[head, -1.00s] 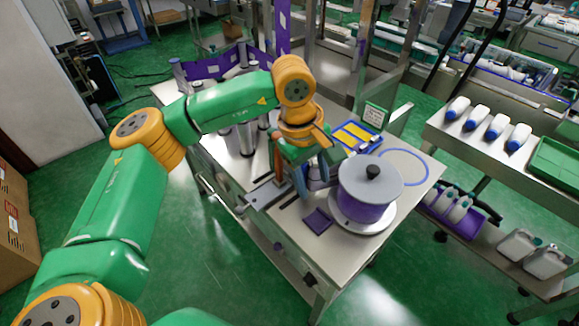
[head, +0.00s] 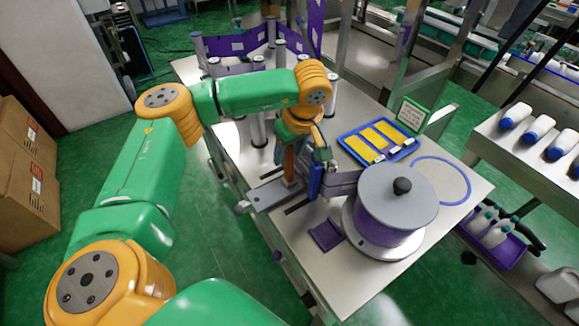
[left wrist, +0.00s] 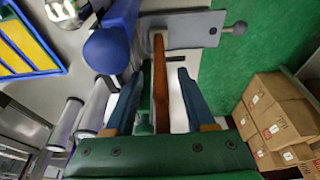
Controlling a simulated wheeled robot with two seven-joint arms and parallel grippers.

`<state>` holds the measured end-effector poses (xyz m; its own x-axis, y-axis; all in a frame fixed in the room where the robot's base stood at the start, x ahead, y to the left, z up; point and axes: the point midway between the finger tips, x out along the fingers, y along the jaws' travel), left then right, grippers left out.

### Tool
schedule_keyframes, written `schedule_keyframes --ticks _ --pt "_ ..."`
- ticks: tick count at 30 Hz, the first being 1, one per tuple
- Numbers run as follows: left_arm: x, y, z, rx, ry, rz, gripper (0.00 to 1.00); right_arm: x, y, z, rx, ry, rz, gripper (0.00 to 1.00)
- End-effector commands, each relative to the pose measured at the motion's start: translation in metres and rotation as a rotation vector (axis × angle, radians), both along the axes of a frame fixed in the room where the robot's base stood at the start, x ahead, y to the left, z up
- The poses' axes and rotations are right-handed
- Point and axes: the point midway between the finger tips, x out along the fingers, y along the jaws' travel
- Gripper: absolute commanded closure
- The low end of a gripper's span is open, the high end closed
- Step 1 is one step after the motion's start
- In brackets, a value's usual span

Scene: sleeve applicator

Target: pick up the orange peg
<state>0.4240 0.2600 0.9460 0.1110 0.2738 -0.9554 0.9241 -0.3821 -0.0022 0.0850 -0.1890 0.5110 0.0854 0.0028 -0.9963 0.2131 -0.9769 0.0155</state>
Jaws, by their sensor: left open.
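The orange peg (head: 289,165) stands upright on a grey plate (head: 272,194) at the table's front left edge. It also shows in the left wrist view (left wrist: 160,80), between two blue fingers. My left gripper (head: 293,152) is open, with its fingers on either side of the peg. In the left wrist view the gripper (left wrist: 158,95) shows gaps between peg and fingers. The gripper and wrist hide the peg's top in the head view. My right gripper is not in view.
A blue post (left wrist: 108,48) stands close beside the peg. A purple spool with a grey lid (head: 398,195) is to the right. A blue tray with yellow strips (head: 385,147) lies behind it. Several metal posts and a purple band (head: 235,68) stand at the back left.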

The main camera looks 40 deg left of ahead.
Motion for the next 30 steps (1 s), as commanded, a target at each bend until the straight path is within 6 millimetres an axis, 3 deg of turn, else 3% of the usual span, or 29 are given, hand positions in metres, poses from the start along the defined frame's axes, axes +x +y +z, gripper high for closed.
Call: schedule_keyframes --ticks 2,8,9,30 --pt "0.0000 -0.0002 -0.0002 0.000 0.000 0.000 0.45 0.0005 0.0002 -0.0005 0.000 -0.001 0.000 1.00" --pt "0.0000 -0.0003 0.0000 -0.001 0.000 0.000 0.96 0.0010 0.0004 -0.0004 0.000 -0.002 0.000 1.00" --pt "0.0000 -0.0004 0.0001 -0.001 0.000 0.000 1.00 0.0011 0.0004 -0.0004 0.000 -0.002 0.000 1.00" --pt "0.0000 -0.0005 0.0002 -0.001 -0.001 0.000 1.00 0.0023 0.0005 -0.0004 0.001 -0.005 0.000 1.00"
